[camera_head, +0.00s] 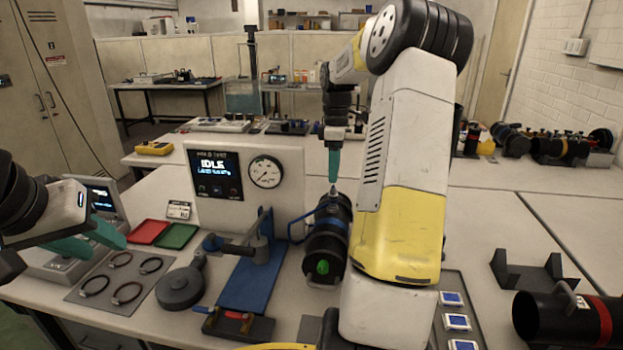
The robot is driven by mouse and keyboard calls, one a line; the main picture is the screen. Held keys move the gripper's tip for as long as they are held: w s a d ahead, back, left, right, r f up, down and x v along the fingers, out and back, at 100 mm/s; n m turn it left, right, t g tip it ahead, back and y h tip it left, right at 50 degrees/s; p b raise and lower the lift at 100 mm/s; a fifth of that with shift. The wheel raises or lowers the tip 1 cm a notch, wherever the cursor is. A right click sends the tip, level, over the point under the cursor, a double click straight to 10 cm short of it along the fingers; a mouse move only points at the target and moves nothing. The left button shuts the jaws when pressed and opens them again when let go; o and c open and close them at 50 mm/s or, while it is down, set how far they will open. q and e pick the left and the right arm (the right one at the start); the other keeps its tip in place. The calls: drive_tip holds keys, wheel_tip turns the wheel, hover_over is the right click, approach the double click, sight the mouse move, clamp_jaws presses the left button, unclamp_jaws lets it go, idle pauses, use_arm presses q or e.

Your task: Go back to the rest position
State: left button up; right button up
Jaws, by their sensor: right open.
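My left gripper (106,242) is at the left edge, its two teal fingers apart, over the bench near a small grey device with a screen (103,200). It holds nothing that I can see. My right gripper (333,180) points down, with its teal fingertips just above a black cylinder (327,243). Only one side of it shows clearly, and I cannot tell whether it touches the cylinder. My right arm hides part of the bench.
Another black cylinder (545,320) lies right.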

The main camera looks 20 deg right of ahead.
drive_tip(key=shift+r, duration=0.45)
drive_tip(key=shift+s+a+r, duration=0.1)
drive_tip(key=shift+a+r, duration=0.1)
drive_tip(key=shift+a, duration=0.1)
drive_tip(key=s+a+r+m+t, duration=0.2)
drive_tip(key=s+a+r+m, duration=0.25)
drive_tip(key=s+a, duration=0.35)
drive_tip(key=s+a+r+m+t, duration=0.25)
drive_tip(key=s+a+r, duration=0.25)
drive_tip(key=s+a, duration=0.35)
drive_tip(key=s+a+f+m+t+y, duration=0.1)
drive_tip(key=s+a+m, duration=0.3)
drive_tip(key=s, duration=0.5)
drive_tip(key=shift+a+f+t+y, duration=0.3)
drive_tip(key=shift+f+t+y, duration=0.05)
drive_tip(key=shift+f+y, duration=0.3)
